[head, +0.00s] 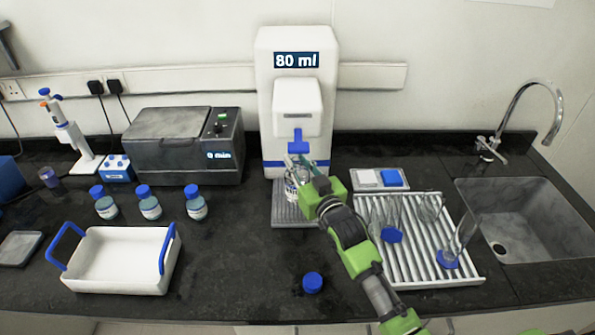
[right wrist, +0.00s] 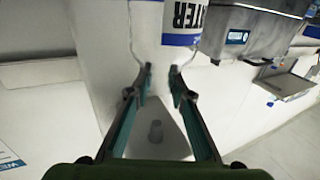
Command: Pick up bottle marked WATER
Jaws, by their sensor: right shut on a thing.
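The bottle marked WATER (head: 292,188) stands uncapped under the nozzle of the white dispenser (head: 297,100), over its grey drip tray (head: 290,216). Its label, partly cut off, also shows at the top of the right wrist view (right wrist: 182,22). My right gripper (head: 301,164) reaches in from the lower right and is shut on the bottle; its two fingers show in the right wrist view (right wrist: 160,80) on either side of the bottle's narrow part. The gripper hides part of the bottle in the head view. My left gripper is not in view.
The dispenser display reads 80 ml. A loose blue cap (head: 312,283) lies on the dark counter. Several blue-capped bottles (head: 149,206) stand left, behind a white tray (head: 90,282). A ribbed rack (head: 420,276) with glassware and a sink (head: 540,225) are at right.

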